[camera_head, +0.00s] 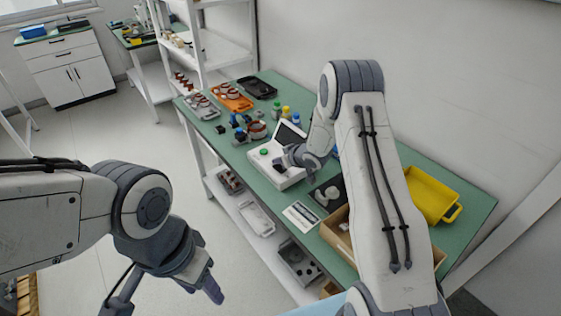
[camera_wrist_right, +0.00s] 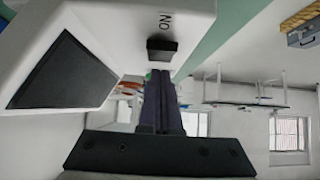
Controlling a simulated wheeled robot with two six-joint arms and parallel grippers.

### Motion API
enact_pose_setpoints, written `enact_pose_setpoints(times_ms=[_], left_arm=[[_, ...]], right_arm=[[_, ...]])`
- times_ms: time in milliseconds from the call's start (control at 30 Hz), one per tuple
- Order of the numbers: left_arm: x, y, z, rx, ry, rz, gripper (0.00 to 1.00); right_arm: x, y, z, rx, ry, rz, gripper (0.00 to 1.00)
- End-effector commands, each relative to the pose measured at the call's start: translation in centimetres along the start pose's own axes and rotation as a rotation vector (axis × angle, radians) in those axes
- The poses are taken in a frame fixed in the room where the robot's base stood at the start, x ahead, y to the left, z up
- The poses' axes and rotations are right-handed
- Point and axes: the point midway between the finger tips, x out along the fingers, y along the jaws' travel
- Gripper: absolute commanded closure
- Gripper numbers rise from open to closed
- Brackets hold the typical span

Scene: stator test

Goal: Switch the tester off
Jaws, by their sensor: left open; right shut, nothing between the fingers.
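The tester (camera_head: 262,163) is a white box on the green bench, with a green button on top and a tilted screen (camera_head: 289,134) behind. In the right wrist view its dark screen (camera_wrist_right: 62,76) and a black switch (camera_wrist_right: 162,49) beside the letters ON show. My right gripper (camera_head: 280,166) is at the tester's front; its fingers (camera_wrist_right: 160,76) are shut and empty, tips close to the switch. I cannot tell whether they touch it. My left gripper (camera_head: 208,268) is open and empty over the floor, well away from the bench.
On the green bench (camera_head: 465,197) stand an orange tray (camera_head: 232,97), a black tray (camera_head: 257,87), small bottles (camera_head: 286,112), a yellow bin (camera_head: 432,195) and a cardboard box (camera_head: 336,232) partly behind my right arm. A printed card (camera_head: 300,216) lies at the front edge.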

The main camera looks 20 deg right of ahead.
Motion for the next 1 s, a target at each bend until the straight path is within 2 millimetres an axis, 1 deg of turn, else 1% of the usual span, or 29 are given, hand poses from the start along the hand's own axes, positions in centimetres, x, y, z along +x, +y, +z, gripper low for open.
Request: enact_pose_setpoints(times_ms=[367,467,567,700,733,767,800,1000], left_arm=[[-0.2,0.0,0.0,0.000,0.000,0.000,0.50],[-0.9,0.1,-0.1,0.000,0.000,0.000,0.50],[-2.2,0.2,-0.1,0.000,0.000,0.000,0.50],[-4.6,0.3,-0.2,-0.001,0.000,0.000,0.50],[-4.9,0.4,-0.3,-0.001,0.000,0.000,0.50],[-3.7,0.3,-0.3,-0.001,0.002,0.000,0.50],[-3.3,0.2,-0.2,-0.001,0.001,0.000,0.50],[-2.9,0.2,-0.1,-0.001,-0.001,0.000,0.50]], right_arm=[[0.0,0.0,-0.2,0.001,-0.001,0.000,1.00],[-0.4,-0.1,-0.8,0.000,-0.001,0.000,1.00],[-1.2,-0.1,-2.0,-0.001,0.000,-0.001,1.00],[-2.5,-0.4,-4.1,-0.003,-0.001,-0.003,1.00],[-2.8,-0.4,-4.4,-0.003,-0.001,-0.003,1.00],[-3.2,-0.3,-3.9,-0.003,0.001,0.000,1.00],[-4.1,-0.3,-4.0,-0.003,0.002,0.000,1.00],[-8.4,-0.4,-5.0,-0.004,0.002,-0.002,1.00]])
